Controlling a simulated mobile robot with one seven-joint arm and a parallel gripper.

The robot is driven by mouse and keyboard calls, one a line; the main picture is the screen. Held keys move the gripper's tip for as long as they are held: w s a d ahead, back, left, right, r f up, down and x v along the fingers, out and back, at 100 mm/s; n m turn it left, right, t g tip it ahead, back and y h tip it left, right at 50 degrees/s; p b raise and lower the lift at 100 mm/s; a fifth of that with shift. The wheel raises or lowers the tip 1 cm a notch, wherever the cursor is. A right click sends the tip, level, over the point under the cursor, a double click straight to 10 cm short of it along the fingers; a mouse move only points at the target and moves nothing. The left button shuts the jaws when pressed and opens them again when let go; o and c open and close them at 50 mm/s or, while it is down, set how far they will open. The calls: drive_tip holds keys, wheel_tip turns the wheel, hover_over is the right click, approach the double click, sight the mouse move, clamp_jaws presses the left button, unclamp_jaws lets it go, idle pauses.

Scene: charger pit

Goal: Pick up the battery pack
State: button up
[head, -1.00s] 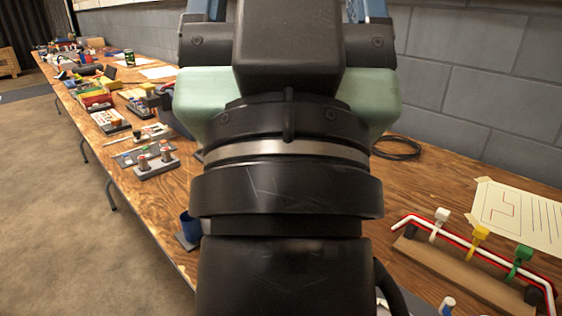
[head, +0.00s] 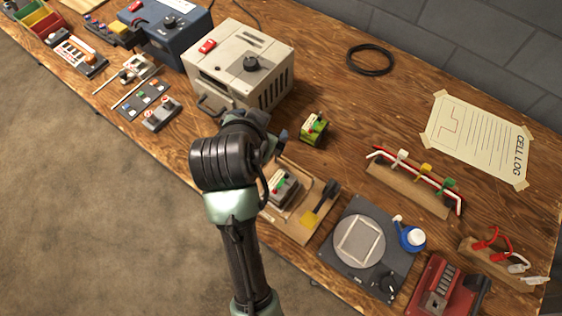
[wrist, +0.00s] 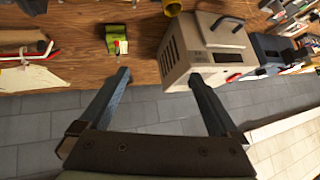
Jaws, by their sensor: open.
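The battery pack appears to be the small green block (head: 313,128) with a red and yellow marked face. It stands on the wooden bench, right of the cream box, and also shows in the wrist view (wrist: 117,40). My gripper (wrist: 159,76) is open and empty, with its two dark fingers apart. In the wrist view the pack lies beyond the left fingertip, clear of both fingers. In the head view my wrist hides most of the gripper; a blue-grey finger part shows left of the pack.
The cream box (head: 240,65) with a dark knob stands close left of the pack. In front are a wooden board with small parts (head: 295,215) and a dark plate (head: 368,250). A cable rack (head: 410,185) is to the right. Bare bench lies behind the pack.

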drive_tip(key=s+d+f+m+g+h+p, duration=0.1)
drive_tip(key=s+f+m+g+p, duration=0.15)
drive_tip(key=s+g+p, duration=0.5)
drive_tip(key=t+b, duration=0.2)
drive_tip(key=t, duration=0.1)
hover_over(281, 184)
drive_tip(key=s+a, duration=0.1)
drive_tip(key=s, duration=0.1)
drive_tip(key=shift+n, duration=0.45)
wheel_tip(281, 184, down, 6)
drive_tip(key=shift+w+f, duration=0.15)
drive_tip(key=shift+f, duration=0.1)
drive_tip(key=shift+x, duration=3.1)
drive_tip(key=shift+a+f, duration=0.1)
drive_tip(key=shift+a, duration=0.1)
drive_tip(key=shift+c, duration=0.3)
clamp_jaws()
